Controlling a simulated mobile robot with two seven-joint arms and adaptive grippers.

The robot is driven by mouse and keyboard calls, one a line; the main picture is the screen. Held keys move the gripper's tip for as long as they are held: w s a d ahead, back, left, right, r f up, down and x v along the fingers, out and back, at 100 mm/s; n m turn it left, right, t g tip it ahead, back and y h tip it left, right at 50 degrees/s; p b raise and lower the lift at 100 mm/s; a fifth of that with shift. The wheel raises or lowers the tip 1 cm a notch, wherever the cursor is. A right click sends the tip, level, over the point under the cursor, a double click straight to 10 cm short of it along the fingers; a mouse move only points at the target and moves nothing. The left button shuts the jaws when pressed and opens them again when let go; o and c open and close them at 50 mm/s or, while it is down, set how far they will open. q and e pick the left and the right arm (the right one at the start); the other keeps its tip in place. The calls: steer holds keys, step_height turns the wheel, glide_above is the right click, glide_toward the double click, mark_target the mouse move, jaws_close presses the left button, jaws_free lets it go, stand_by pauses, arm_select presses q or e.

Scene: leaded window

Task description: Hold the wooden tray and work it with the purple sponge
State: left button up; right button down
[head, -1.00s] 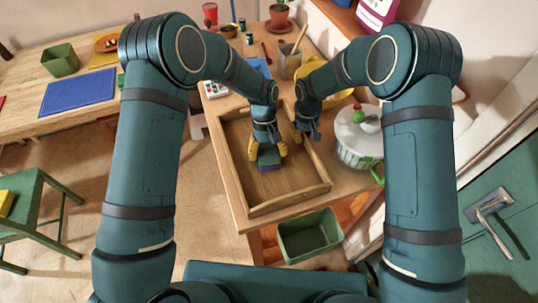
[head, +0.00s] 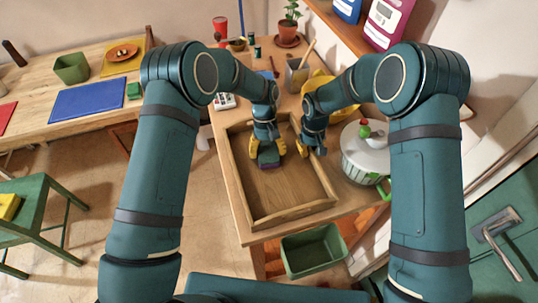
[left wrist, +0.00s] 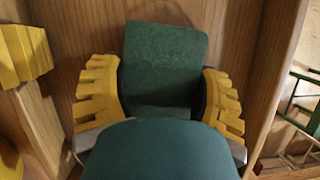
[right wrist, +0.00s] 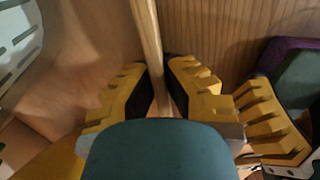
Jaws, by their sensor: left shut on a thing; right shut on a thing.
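The wooden tray (head: 290,213) lies on the wooden table and appears empty apart from the sponge. The purple sponge (head: 268,156) has a green upper layer and sits inside the tray's far part; its green face fills the middle of the left wrist view (left wrist: 165,55). My left gripper (head: 267,150) is shut on the sponge, one yellow finger on each side. My right gripper (head: 313,147) is shut on the tray's right wall, which runs between its fingers in the right wrist view (right wrist: 148,40). Whether the sponge's underside touches the tray floor is hidden.
A lidded white pot (head: 362,160) stands close right of the tray. Behind are a grey holder (head: 296,75), a yellow object (head: 318,85) and a potted plant (head: 288,28). A green bin (head: 313,250) is below the table's front edge. The tray's near floor is clear.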

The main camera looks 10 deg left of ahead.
mark_target(263, 142)
arm_select(q)
steer(key=shift+w+a, duration=0.4)
steer(key=shift+w, duration=0.45)
steer(key=shift+w+a, duration=0.4)
steer(key=shift+w, duration=0.4)
steer(key=shift+s+d+f, duration=0.15)
steer(key=shift+s, duration=0.25)
steer(key=shift+s+d+r, duration=0.1)
steer(key=shift+s+d, duration=0.35)
steer(key=shift+s, duration=0.5)
steer(key=shift+s+d+r, duration=0.1)
steer(key=shift+s+d, duration=0.35)
steer(key=shift+s, duration=0.55)
steer(key=shift+s+d+r, duration=0.1)
steer(key=shift+s+d, duration=0.35)
steer(key=shift+s, duration=0.5)
steer(key=shift+s+d+f, duration=0.1)
steer(key=shift+s+d, duration=0.25)
steer(key=shift+s, duration=0.45)
steer(key=shift+s+d+f, duration=0.1)
steer(key=shift+s+d, duration=0.25)
steer(key=shift+s, duration=0.4)
